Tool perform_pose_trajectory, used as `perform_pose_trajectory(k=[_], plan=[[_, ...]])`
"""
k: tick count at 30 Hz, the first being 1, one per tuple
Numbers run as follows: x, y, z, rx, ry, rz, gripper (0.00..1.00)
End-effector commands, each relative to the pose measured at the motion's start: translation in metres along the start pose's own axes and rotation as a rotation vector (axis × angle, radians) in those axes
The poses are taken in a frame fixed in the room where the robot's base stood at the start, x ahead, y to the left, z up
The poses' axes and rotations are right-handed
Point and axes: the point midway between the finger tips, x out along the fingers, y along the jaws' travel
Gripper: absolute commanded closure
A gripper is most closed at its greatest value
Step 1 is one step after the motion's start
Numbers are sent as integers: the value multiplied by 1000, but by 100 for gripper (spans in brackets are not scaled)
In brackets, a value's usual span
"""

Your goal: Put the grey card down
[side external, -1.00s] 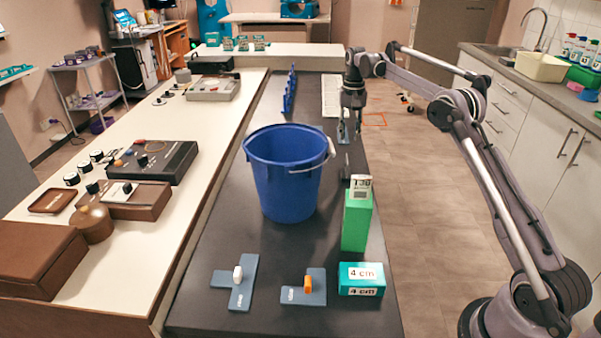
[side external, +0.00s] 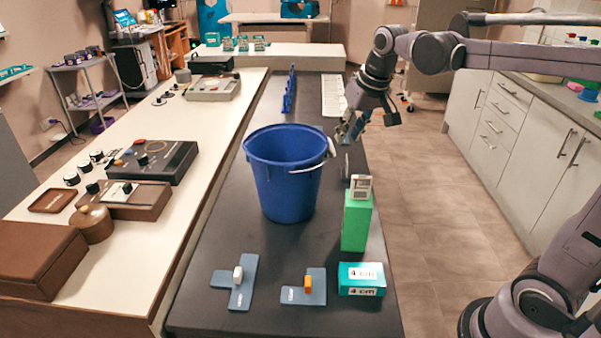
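My gripper (side external: 348,131) hangs over the dark bench (side external: 330,318), right of and behind the blue bucket (side external: 285,180), tilted down to the left. Its fingers are too small to show whether they are apart or hold a card. I cannot surely pick out a grey card. Two flat blue-grey pieces lie at the front of the bench: a T-shaped one (side external: 246,270) with a white knob and an L-shaped one (side external: 317,292) with an orange knob. A small thin grey thing (side external: 346,166) stands below my gripper; what it is I cannot tell.
A green box (side external: 356,222) with a pale label block (side external: 361,187) on top stands right of the bucket. A teal "4 cm" box (side external: 361,279) is in front. A blue rack (side external: 289,90) and a white grid tray (side external: 333,96) lie farther back. The bench between bucket and front pieces is clear.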

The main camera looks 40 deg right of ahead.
Motion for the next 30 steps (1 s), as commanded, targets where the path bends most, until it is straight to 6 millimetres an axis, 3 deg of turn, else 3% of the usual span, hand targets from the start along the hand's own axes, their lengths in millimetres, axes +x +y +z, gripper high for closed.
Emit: perform_pose_trajectory(k=[1,7,15,21,30], plan=[[-4,-4,18,-26,19,-9,72],[-8,-16,81,-128,101,-42,72],[7,-22,156,-246,200,-82,72],[17,-22,181,-284,235,-95,72],[18,-23,183,-289,239,-96,72]])
